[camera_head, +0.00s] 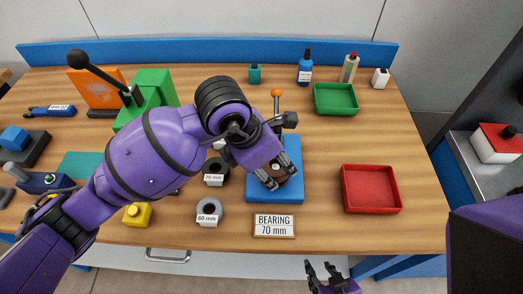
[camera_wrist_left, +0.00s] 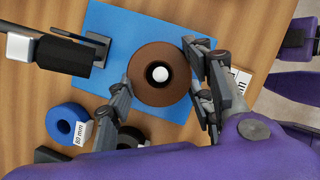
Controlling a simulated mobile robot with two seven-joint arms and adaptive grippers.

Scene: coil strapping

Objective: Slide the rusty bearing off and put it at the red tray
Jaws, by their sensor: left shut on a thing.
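The rusty bearing is a brown ring in the left wrist view (camera_wrist_left: 145,60). It surrounds the white-tipped shaft on the blue base plate (camera_wrist_left: 110,25); I cannot tell how high it sits. In the head view only a small brown part of the bearing (camera_head: 284,173) shows behind my fingers. My left gripper (camera_head: 272,180) is shut on the bearing, one finger on each side, above the blue plate. The red tray (camera_head: 372,208) is empty, to the right of the plate. My right gripper (camera_head: 320,267) is open and empty, low in front of the table edge.
A sign (camera_head: 274,225) reading "BEARING 70 mm" lies in front of the plate. Rings marked 70 mm (camera_head: 207,168) and 60 mm (camera_head: 210,203) stand left of it. A green tray (camera_head: 336,112) and bottles are behind. The wood between plate and red tray is clear.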

